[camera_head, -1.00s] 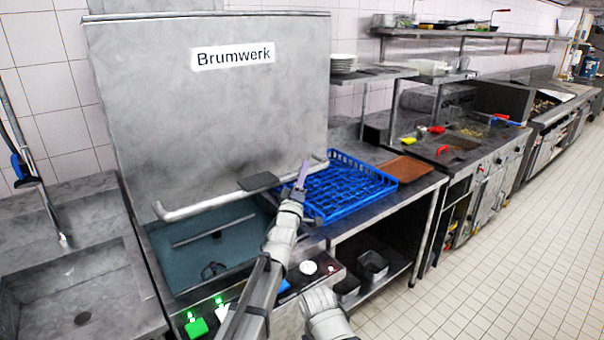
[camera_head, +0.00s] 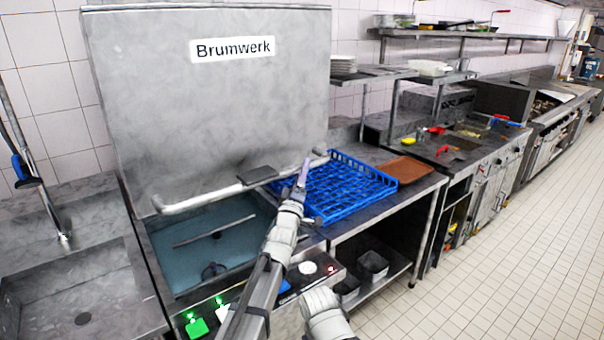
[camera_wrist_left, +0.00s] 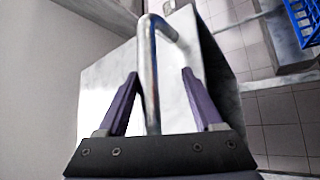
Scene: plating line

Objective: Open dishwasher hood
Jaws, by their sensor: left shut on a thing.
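The dishwasher hood (camera_head: 210,110) is a large grey metal box with a "Brumwerk" label; it stands raised above the blue-green wash basin (camera_head: 215,240). My left gripper (camera_head: 303,172) is at the right part of the handle. In the left wrist view the handle bar (camera_wrist_left: 151,75) passes between the purple fingers of my left gripper (camera_wrist_left: 162,74), which is shut on it. My right gripper is not in view.
A blue dish rack (camera_head: 350,187) and a brown tray (camera_head: 403,169) lie on the counter right of the basin. A sink (camera_head: 80,290) is at the left. Plates (camera_head: 343,63) stand on a wall shelf. The tiled floor (camera_head: 500,270) at the right is clear.

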